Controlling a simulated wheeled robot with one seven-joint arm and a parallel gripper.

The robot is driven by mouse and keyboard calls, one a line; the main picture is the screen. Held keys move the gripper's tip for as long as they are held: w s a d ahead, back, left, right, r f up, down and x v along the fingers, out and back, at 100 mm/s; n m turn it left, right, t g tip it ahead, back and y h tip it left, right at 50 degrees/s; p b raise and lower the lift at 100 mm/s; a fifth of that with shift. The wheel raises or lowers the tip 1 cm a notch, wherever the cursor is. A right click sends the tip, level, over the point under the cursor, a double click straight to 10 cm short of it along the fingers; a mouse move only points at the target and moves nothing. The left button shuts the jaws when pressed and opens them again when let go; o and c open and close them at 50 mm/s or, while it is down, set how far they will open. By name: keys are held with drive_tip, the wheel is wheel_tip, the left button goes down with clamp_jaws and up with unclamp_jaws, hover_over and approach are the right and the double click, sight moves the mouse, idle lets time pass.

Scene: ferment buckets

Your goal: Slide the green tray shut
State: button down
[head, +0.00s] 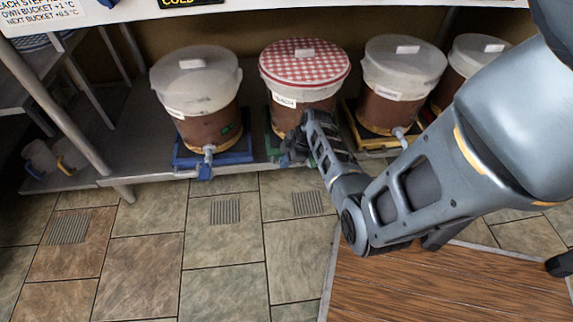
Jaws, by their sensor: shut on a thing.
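The green tray (272,143) lies on the low shelf under a brown bucket (287,118) with a red checked cloth cover (304,63). Only slivers of the tray show; my arm hides most of it. My gripper (290,152) is at the front edge of the green tray, below the bucket. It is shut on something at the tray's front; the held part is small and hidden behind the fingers. I cannot tell how far the tray stands out from the shelf.
A blue tray (222,156) with a bucket (197,85) and tap stands to the left. A yellow tray (376,143) with a bucket (402,70) stands to the right, close to my arm. The tiled floor (225,265) in front is clear. A wooden surface (440,285) is at the lower right.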

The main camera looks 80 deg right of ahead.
drive_tip(key=shift+w+d+r, duration=0.1)
drive_tip(key=shift+w+d, duration=0.05)
drive_tip(key=shift+d, duration=0.1)
drive_tip(key=c, duration=1.1)
unclamp_jaws()
drive_tip(key=p+v, duration=0.3)
drive_tip(key=v, duration=0.4)
drive_tip(key=shift+s+a+r+p, duration=0.1)
drive_tip(key=shift+s+r+p, duration=0.2)
drive_tip(key=shift+p, duration=0.1)
